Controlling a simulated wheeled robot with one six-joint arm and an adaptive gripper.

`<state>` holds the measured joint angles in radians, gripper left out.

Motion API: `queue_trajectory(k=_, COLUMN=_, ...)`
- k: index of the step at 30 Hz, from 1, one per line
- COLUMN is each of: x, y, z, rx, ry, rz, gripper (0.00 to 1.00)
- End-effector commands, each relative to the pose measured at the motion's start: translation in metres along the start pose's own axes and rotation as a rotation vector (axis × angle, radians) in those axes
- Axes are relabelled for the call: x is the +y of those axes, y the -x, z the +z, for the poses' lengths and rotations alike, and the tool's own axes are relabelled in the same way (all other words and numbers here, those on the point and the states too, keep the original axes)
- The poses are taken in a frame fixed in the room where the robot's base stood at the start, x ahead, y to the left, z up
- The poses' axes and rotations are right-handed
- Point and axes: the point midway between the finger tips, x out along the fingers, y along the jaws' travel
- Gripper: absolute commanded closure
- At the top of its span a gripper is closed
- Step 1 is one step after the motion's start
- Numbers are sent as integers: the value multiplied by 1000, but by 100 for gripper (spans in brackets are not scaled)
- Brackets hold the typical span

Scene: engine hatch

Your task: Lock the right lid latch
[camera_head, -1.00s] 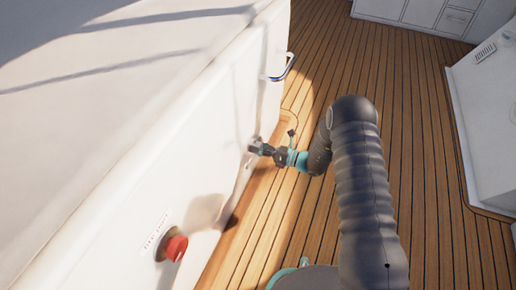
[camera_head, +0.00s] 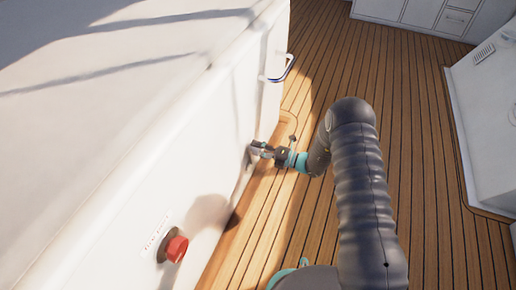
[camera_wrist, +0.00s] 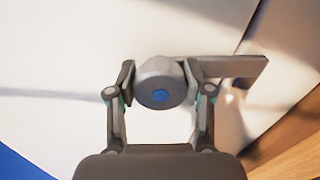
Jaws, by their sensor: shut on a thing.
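The latch (camera_wrist: 160,83) shows in the wrist view as a grey round knob with a blue centre. A flat grey bar (camera_wrist: 240,68) reaches from behind it to the right, across a dark seam in the white panel. My gripper (camera_wrist: 158,85) is shut on the knob, with one finger on each side of it. In the head view my gripper (camera_head: 258,150) is at the white side wall, low down near the wooden floor. The latch is too small and covered there to make out clearly.
A red knob (camera_head: 176,248) sticks out of the white wall (camera_head: 120,205) nearer to me. A blue-and-silver handle (camera_head: 283,69) sits farther along the wall. The wooden floor (camera_head: 410,120) is clear to the right, up to a white cabinet (camera_head: 490,120).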

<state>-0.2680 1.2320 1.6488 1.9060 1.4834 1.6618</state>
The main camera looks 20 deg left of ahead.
Motion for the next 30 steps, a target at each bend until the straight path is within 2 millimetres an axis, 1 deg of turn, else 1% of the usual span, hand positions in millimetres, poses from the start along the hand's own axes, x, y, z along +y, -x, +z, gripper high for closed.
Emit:
queue_trajectory(k=3, x=0, y=0, z=1, rx=-2, ry=-63, rz=0, gripper=84)
queue_trajectory(k=9, x=0, y=0, z=1, rx=-2, ry=-136, rz=0, gripper=84)
queue_trajectory(k=16, x=0, y=0, z=1, rx=-2, ry=-168, rz=0, gripper=84)
queue_trajectory(k=27, x=-1, y=0, z=1, rx=-2, ry=-170, rz=0, gripper=84)
queue_trajectory(k=28, x=-1, y=0, z=1, rx=-2, ry=-170, rz=0, gripper=42)
queue_trajectory(k=30, x=-1, y=0, z=1, rx=-2, ry=-170, rz=0, gripper=25)
